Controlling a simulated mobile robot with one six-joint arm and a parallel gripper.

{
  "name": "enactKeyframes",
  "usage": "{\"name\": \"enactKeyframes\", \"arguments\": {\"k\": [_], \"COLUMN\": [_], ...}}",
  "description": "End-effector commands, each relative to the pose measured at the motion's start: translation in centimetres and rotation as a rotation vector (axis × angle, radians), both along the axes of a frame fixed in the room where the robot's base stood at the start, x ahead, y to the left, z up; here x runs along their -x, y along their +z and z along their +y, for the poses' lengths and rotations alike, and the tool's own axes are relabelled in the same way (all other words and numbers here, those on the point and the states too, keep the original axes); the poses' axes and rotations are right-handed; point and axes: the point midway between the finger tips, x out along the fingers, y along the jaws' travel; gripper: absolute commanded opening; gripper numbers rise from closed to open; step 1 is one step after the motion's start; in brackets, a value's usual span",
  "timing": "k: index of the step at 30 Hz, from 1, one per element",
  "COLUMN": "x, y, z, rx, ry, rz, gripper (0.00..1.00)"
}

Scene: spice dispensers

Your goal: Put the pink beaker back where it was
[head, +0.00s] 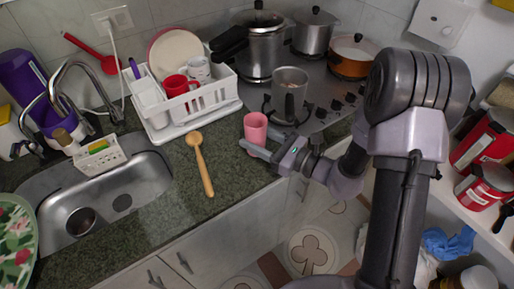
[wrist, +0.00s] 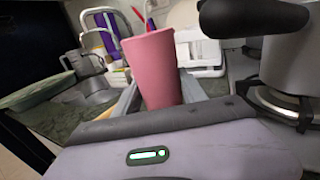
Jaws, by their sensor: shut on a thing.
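The pink beaker (head: 256,130) is upright near the front edge of the counter, right of the wooden spoon. It also shows in the wrist view (wrist: 153,68), standing between my two fingers. My gripper (head: 262,150) reaches in from the right and is shut on the beaker low on its sides. I cannot tell whether the beaker's base touches the counter; the gripper hides part of it.
A wooden spoon (head: 201,163) lies left of the beaker. A white dish rack (head: 160,123) with plates and cups stands behind it. A grey pot (head: 289,92) is close behind on the stove (head: 330,102). The sink (head: 130,185) is at the left.

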Motion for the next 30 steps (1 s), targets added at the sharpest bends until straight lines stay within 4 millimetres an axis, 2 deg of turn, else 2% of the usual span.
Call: {"name": "enactKeyframes", "arguments": {"k": [1, 3, 14, 15, 17, 26, 28, 30], "x": [0.1, 0.1, 0.2, 0.2, 0.2, 0.2, 0.2, 0.6], "y": [-2.2, -3.5, -3.8, -3.6, -3.6, -3.5, -3.0, -3.2], "z": [-0.1, -0.1, -0.2, -0.2, -0.2, -0.2, -0.2, -1.1], "rx": [-0.002, -0.001, 0.000, 0.000, 0.000, 0.000, 0.000, 0.001], "ry": [-0.002, -0.001, -0.001, -0.001, -0.001, -0.001, -0.001, -0.005], "rz": [0.008, 0.008, 0.006, 0.006, 0.006, 0.006, 0.006, 0.006], "gripper": [0.06, 0.06, 0.06, 0.57, 0.68, 0.71, 0.71, 0.71]}}
